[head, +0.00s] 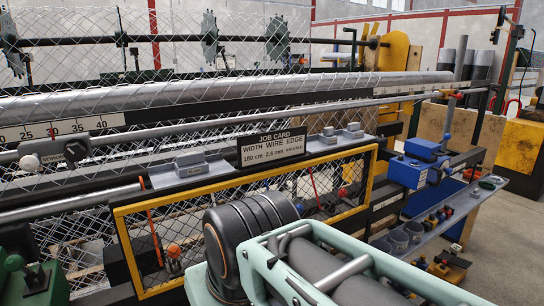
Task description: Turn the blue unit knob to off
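The blue unit (408,172) is a blue box mounted at the right end of the machine. No gripper fingers show in the head view, so I cannot tell where my gripper is relative to the unit. Pale green and dark grey arm-like parts fill the bottom middle foreground, below and left of the unit.
A yellow-framed mesh guard (245,184) spans the front, with a job card (271,147) above. A grey box with a dark knob (75,151) is at left. A grey shelf (437,221) holds cups (399,240) below the unit. Floor (505,255) is open at right.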

